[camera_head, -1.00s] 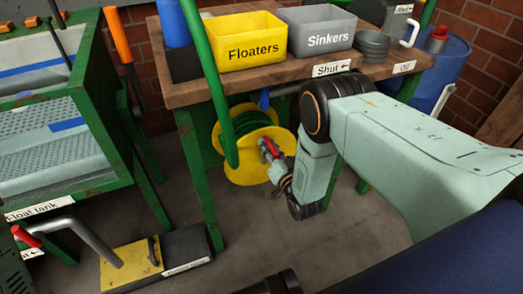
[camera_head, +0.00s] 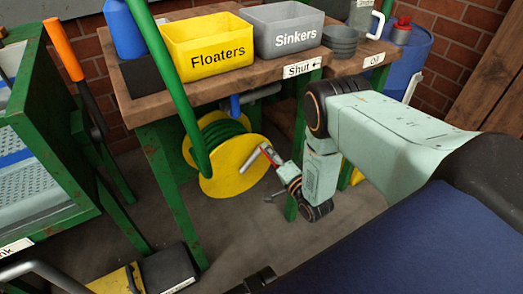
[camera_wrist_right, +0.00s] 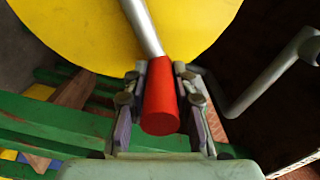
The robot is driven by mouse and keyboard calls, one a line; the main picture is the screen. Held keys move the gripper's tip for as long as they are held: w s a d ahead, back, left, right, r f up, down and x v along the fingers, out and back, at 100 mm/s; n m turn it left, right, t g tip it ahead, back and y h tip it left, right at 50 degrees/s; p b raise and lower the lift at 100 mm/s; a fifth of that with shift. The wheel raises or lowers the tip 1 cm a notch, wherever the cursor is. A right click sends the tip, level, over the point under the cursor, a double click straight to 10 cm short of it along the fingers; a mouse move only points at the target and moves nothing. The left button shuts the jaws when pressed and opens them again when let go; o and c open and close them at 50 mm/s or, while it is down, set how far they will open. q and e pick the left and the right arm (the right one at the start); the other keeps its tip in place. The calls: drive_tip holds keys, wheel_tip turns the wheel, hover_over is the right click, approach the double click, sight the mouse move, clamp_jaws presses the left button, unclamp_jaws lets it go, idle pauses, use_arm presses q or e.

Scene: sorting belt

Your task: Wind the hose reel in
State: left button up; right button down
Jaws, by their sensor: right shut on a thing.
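The hose reel (camera_head: 232,165) has a yellow disc and dark green hose wound on it, under the workbench. Its crank is a grey rod (camera_wrist_right: 142,25) ending in a red handle (camera_wrist_right: 161,100). My right gripper (camera_head: 276,172) is at the right side of the reel. In the right wrist view, my right gripper (camera_wrist_right: 160,78) has its fingers shut on both sides of the red handle. My left gripper is not in view.
The workbench (camera_head: 150,103) carries a yellow Floaters bin (camera_head: 205,57) and a grey Sinkers bin (camera_head: 290,38). A green bench leg (camera_head: 175,195) stands left of the reel. A green-framed tank (camera_head: 40,150) is at left. A bent grey rod (camera_wrist_right: 270,85) lies right of the gripper. Some floor is clear.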

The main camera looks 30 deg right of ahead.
drive_tip(key=shift+d+f+b, duration=0.3)
drive_tip(key=shift+f+b, duration=0.05)
drive_tip(key=shift+f, duration=0.25)
drive_tip(key=shift+d+f+b, duration=0.3)
drive_tip(key=shift+f+b, duration=0.05)
drive_tip(key=shift+f, duration=0.15)
drive_tip(key=shift+s+f, duration=0.1)
drive_tip(key=shift+s, duration=0.05)
drive_tip(key=c, duration=1.6)
unclamp_jaws()
drive_tip(key=o, duration=0.5)
drive_tip(key=s, duration=1.1)
drive_tip(key=shift+s+d, duration=0.25)
drive_tip(key=shift+s, duration=0.15)
